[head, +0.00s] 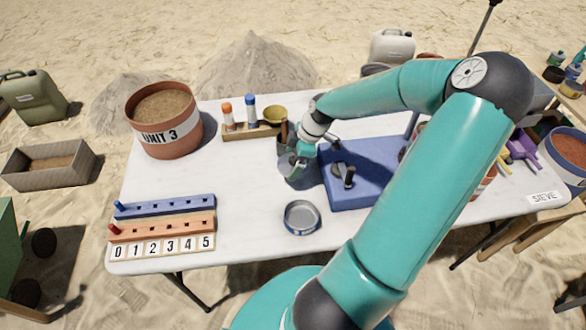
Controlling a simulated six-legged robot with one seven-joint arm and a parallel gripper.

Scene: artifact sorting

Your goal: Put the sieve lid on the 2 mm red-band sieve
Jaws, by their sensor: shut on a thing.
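My gripper (299,166) is left of the blue board, low over the white table. It is shut on a grey round piece (299,181), which may be the sieve lid; my fingers cover part of it. I cannot tell whether this piece touches anything below. A round, shallow metal sieve or pan (302,218) sits on the table in front of my gripper, with its open top up and a bluish side. I cannot make out a red band on any sieve. My arm hides part of the table's right side.
A blue board (333,198) with a dark handled piece (344,174) lies right of my gripper. A dark cup stands just behind my gripper. A UNIT 3 bucket (165,141) and peg racks (165,231) are on the left.

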